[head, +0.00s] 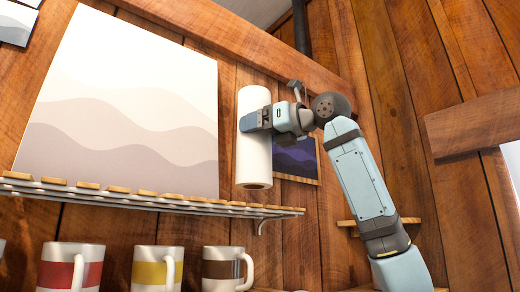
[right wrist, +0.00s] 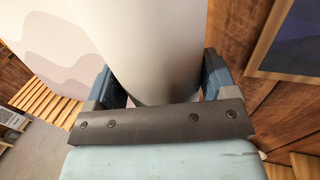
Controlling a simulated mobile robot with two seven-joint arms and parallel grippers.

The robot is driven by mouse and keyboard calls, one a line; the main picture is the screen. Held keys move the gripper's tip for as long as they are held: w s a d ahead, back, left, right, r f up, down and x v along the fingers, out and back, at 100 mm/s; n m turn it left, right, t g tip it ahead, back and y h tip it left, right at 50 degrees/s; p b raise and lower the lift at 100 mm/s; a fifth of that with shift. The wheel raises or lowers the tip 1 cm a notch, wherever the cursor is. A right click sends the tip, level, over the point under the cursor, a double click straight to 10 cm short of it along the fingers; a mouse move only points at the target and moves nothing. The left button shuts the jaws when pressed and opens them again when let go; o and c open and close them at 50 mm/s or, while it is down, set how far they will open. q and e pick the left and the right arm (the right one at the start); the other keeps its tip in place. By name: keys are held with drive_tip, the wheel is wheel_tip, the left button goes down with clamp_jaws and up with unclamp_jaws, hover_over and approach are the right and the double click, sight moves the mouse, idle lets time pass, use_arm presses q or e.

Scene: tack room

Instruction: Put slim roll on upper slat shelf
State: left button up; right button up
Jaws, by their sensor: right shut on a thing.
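The slim roll (head: 254,165) is a tall white paper roll, upright or nearly so in the head view. My right gripper (head: 256,120) is shut around its middle. In the right wrist view the roll (right wrist: 155,50) stands between the two fingers. The upper slat shelf (head: 150,197) has wooden slats on a pale metal frame and runs along the wall. The roll's lower end shows just above the shelf's right part, with a small gap in the picture. The slats (right wrist: 45,100) show left of the gripper in the right wrist view. My left gripper is not in view.
A large wave-pattern picture (head: 125,100) stands above the shelf, left of the roll. A small dark purple picture (head: 297,160) is behind the roll to the right. Striped mugs (head: 157,268) stand below the shelf. The slats right of the large picture look bare.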

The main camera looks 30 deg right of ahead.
sight(269, 147)
drive_tip(key=f, duration=0.3)
drive_tip(key=shift+s+f, duration=0.25)
drive_tip(key=shift+f, duration=0.1)
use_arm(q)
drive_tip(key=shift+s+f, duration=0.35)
use_arm(e)
drive_tip(key=shift+w+f, duration=0.15)
drive_tip(key=shift+f, duration=0.15)
drive_tip(key=shift+a+f, duration=0.1)
drive_tip(key=o, duration=0.9)
drive_tip(key=shift+o, duration=0.2)
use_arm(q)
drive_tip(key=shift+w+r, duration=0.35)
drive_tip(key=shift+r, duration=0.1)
